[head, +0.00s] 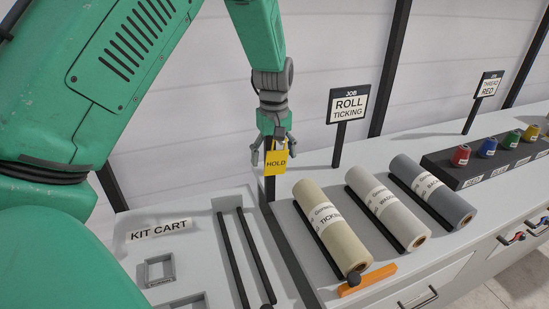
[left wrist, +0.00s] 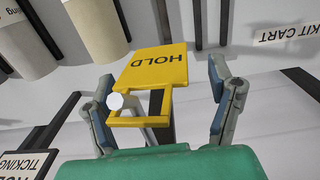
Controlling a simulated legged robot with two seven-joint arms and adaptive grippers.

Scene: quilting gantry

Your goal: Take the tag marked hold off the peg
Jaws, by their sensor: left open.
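The yellow tag marked HOLD (head: 276,163) hangs upright at the kit cart's back right corner, beside the bench. It also shows in the left wrist view (left wrist: 155,66), with an open loop at one end. A white round peg end (left wrist: 115,102) shows at the side of that loop; I cannot tell exactly how the loop sits on it. My left gripper (head: 271,148) points down at the tag's top. In the left wrist view its fingers (left wrist: 162,95) are spread on either side of the tag's loop, apart from it. My right gripper is in neither view.
The kit cart (head: 185,208) holds dark rails and grey square frames. Three fabric rolls (head: 331,227) lie on the bench to the right, with a ROLL TICKING sign (head: 348,104) behind them. Several thread spools (head: 461,155) stand farther right. An orange-handled tool (head: 367,280) lies at the bench front.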

